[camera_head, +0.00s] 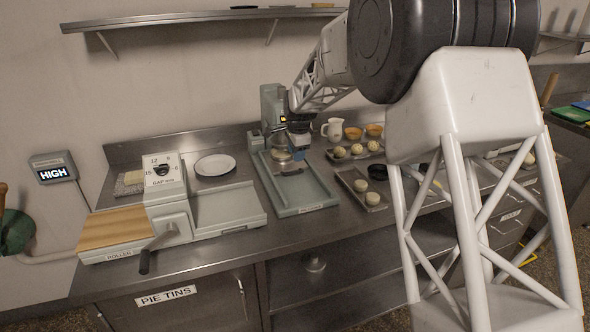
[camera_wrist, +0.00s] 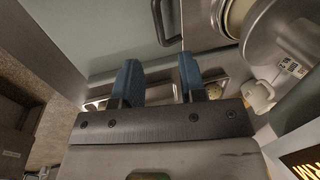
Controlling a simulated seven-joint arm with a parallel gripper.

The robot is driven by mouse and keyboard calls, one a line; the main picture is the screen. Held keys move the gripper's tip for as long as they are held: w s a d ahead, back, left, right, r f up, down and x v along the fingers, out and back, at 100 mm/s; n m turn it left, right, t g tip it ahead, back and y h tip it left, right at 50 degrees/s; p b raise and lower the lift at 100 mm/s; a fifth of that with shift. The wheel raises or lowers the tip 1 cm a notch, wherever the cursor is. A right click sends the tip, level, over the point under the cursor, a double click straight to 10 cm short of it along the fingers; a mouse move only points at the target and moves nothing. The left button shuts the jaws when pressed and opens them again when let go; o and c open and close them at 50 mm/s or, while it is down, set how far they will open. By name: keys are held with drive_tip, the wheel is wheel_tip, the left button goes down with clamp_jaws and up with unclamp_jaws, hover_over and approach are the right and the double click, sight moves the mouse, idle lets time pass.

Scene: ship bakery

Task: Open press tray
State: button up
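The press (camera_head: 271,106) is a grey-green machine standing against the back wall. Its long, pale green tray bed (camera_head: 312,192) extends toward the counter's front edge. A dark curved handle (camera_head: 291,172) shows on the bed, and also at the top of the wrist view (camera_wrist: 166,22). My gripper (camera_head: 298,153) is over the bed, close to the press head and near the handle. In the wrist view its two blue fingers (camera_wrist: 160,82) are apart with nothing between them. The handle lies beyond the fingertips, apart from them. A round metal plate (camera_wrist: 236,16) shows beside it.
The roller machine (camera_head: 160,215) stands left, with a white plate (camera_head: 215,165) behind it. Right of the press are a white jug (camera_head: 333,129), orange bowls (camera_head: 353,133) and trays of dough pieces (camera_head: 361,194). My arm hides part of the right counter. Counter space in front is clear.

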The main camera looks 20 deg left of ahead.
sight(295, 172)
drive_tip(key=shift+w+a+f, duration=0.15)
drive_tip(key=shift+f, duration=1.1)
drive_tip(key=shift+w+a+f, duration=0.2)
drive_tip(key=shift+f, duration=1.1)
drive_tip(key=shift+w+a+f, duration=0.15)
drive_tip(key=shift+f, duration=1.1)
clamp_jaws()
